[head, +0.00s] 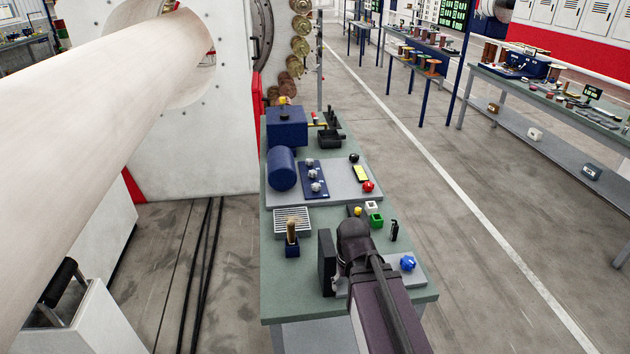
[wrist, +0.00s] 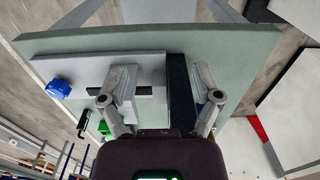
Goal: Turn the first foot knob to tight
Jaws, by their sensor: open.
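A blue lobed knob (head: 408,263) sits on a grey base plate (head: 341,287) at the near right of the green bench. It also shows at the left of the wrist view (wrist: 58,89), outside the jaws. I cannot tell if it is the first foot knob, and its setting cannot be read. My gripper (wrist: 162,74) is open and empty above the bench. A black upright block (wrist: 181,90) shows between its fingers, nearer the right one; no contact is clear. The block also shows in the head view (head: 326,262).
The aisle floor at right is clear.

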